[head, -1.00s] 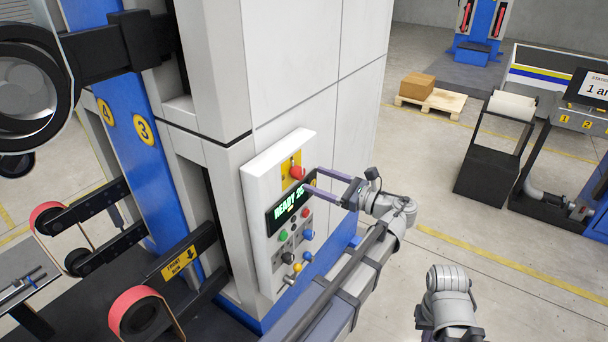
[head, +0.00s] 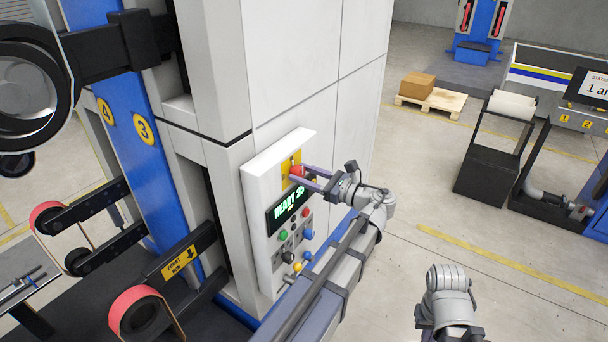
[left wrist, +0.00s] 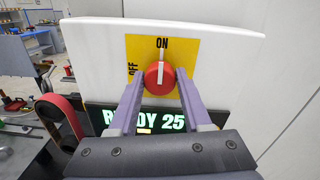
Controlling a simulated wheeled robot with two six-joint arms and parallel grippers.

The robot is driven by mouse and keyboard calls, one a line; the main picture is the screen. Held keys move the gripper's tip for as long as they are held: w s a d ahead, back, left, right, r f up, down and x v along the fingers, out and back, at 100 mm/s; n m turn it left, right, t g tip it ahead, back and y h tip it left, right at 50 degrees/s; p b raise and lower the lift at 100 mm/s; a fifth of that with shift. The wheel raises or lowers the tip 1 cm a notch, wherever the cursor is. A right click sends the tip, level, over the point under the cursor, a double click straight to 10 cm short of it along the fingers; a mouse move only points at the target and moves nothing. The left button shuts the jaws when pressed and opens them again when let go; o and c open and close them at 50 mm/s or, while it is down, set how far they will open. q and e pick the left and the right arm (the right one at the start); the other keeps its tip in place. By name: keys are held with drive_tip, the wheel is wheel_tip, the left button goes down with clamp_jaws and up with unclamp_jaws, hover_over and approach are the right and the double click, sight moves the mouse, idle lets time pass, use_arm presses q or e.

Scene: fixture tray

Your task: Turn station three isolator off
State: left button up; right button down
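The isolator is a red round knob (left wrist: 160,80) on a yellow plate (left wrist: 135,50) marked ON at the top and OFF at the left. Its white pointer line stands upright, toward ON. In the head view the knob (head: 296,171) is near the top of the white control panel (head: 256,180). My left gripper (left wrist: 160,76) is at the knob, with one finger on each side of it. The fingers look spread about as wide as before; whether they touch the knob is hard to see. In the head view the left gripper (head: 300,175) partly hides the knob.
Below the knob a display (head: 288,210) reads READY with a number, above several coloured buttons and small levers. A blue post (head: 128,150) marked 3 and 4 and red-rimmed rollers (head: 140,312) stand at the left.

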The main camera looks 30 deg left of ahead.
use_arm(q)
clamp_jaws()
idle(0.3)
drive_tip(key=n, duration=0.4)
drive_tip(key=shift+n, duration=0.4)
drive_tip(key=n, duration=0.8)
drive_tip(key=shift+n, duration=0.4)
drive_tip(key=shift+s+f+n, duration=0.1)
drive_tip(key=shift+n, duration=2.1)
